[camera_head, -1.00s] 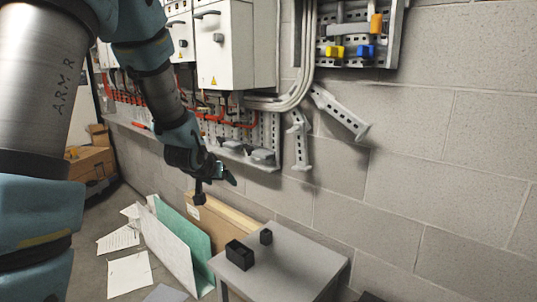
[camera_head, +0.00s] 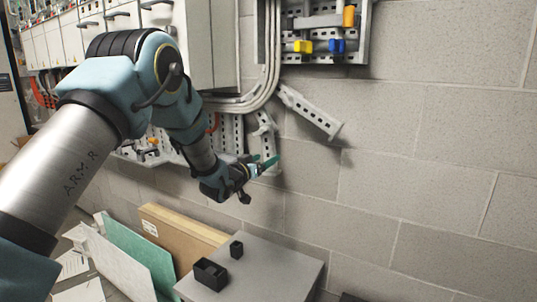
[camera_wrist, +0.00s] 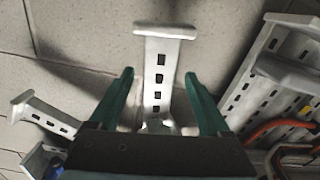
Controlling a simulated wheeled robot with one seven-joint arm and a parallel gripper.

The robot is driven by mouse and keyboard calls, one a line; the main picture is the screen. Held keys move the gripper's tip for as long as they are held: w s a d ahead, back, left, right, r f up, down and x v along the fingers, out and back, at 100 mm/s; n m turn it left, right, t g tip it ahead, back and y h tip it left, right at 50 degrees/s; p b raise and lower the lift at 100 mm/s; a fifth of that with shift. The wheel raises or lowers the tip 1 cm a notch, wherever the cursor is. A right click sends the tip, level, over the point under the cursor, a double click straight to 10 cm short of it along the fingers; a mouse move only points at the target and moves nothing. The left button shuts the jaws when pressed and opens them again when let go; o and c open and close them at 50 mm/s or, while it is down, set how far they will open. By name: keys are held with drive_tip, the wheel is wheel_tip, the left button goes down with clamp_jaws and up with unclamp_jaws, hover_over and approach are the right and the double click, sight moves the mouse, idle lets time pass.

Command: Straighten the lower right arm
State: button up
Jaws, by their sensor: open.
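Two grey slotted metal arms stick out from the wall frame. One (camera_head: 264,128) hangs nearly straight down; the other (camera_head: 310,112) slants down to the right. I cannot tell for certain which is the lower right arm. My gripper (camera_head: 262,172) is open at the lower end of the hanging arm. In the wrist view, that arm (camera_wrist: 159,85) lies between my teal fingers (camera_wrist: 160,75), with a gap on both sides; its flared end reaches past the fingertips. I cannot tell its depth against the fingers. The slanted arm (camera_wrist: 45,116) shows at the left there.
A slotted panel (camera_wrist: 270,75) with red cables is at the right in the wrist view. Yellow and blue blocks (camera_head: 320,46) sit on the upper frame. Below stands a grey table (camera_head: 265,270) with two black boxes (camera_head: 211,272). The wall to the right is clear.

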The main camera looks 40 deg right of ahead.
sight(268, 157)
drive_tip(key=shift+p+x, duration=0.3)
drive_tip(key=shift+x, duration=1.6)
drive_tip(key=shift+c, duration=0.3)
clamp_jaws()
